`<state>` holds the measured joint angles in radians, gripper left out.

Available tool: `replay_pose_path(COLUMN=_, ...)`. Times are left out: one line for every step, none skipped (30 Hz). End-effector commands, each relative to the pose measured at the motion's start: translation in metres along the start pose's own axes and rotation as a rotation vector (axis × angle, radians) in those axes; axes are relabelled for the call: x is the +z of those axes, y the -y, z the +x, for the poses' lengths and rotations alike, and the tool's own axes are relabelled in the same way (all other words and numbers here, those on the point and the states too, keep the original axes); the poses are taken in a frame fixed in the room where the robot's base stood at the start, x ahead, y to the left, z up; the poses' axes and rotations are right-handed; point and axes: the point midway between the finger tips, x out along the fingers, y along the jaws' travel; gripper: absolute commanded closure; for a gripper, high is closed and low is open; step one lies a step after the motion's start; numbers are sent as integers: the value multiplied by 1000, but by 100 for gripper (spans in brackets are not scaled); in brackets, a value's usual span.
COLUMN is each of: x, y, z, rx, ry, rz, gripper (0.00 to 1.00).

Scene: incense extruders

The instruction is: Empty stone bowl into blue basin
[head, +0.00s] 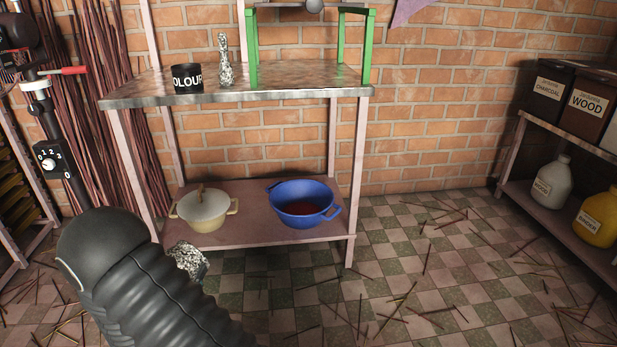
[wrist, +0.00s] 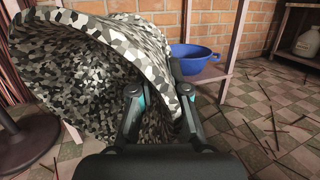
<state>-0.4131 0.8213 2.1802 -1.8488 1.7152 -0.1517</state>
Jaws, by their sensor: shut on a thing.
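The stone bowl, speckled black, white and grey, fills the left of the wrist view (wrist: 150,45). My gripper (wrist: 160,95) is shut on its rim. The bowl is tilted, its hollow facing the camera, and I see no contents in the visible part. In the head view a small part of the bowl (head: 187,260) shows past my arm, in front of the lower shelf; the gripper is hidden there. The blue basin (head: 302,202) stands upright on the lower shelf with dark red stuff inside. It also shows in the wrist view (wrist: 195,60), right of the bowl and apart from it.
The metal upper shelf (head: 240,92) above holds a black cup (head: 187,79) and a speckled pestle (head: 225,62). Shelf legs flank the basin. Sticks litter the tiled floor.

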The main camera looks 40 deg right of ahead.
Motion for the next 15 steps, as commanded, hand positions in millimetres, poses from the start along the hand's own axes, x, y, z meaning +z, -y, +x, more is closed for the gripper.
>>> replay_pose_path(x=-4, y=1, z=-1, rx=-5, ry=5, rz=22, gripper=100)
replay_pose_path(x=-6, y=2, z=-1, rx=-8, ry=6, rz=39, gripper=100)
replay_pose_path(x=-9, y=4, z=-2, rx=-14, ry=7, rz=67, gripper=100)
replay_pose_path(x=-12, y=5, z=-2, rx=-18, ry=8, rz=91, gripper=100)
replay_pose_path(x=-14, y=6, z=-3, rx=-22, ry=9, rz=115, gripper=100)
replay_pose_path(x=-16, y=8, z=-3, rx=-28, ry=11, rz=146, gripper=100)
replay_pose_path(x=-18, y=9, z=-4, rx=-32, ry=12, rz=170, gripper=100)
replay_pose_path(x=-19, y=11, z=-4, rx=-36, ry=13, rz=194, gripper=100)
replay_pose_path(x=-21, y=13, z=-4, rx=-42, ry=15, rz=225, gripper=100)
replay_pose_path(x=-23, y=14, z=-5, rx=-46, ry=15, rz=248, gripper=100)
replay_pose_path(x=-24, y=16, z=-5, rx=-51, ry=16, rz=271, gripper=100)
replay_pose_path(x=-26, y=18, z=-6, rx=-56, ry=18, rz=302, gripper=100)
replay_pose_path(x=-26, y=19, z=-6, rx=-61, ry=19, rz=326, gripper=100)
replay_pose_path(x=-26, y=21, z=-6, rx=-65, ry=20, rz=351, gripper=100)
replay_pose_path(x=-28, y=22, z=-6, rx=-71, ry=21, rz=386, gripper=100)
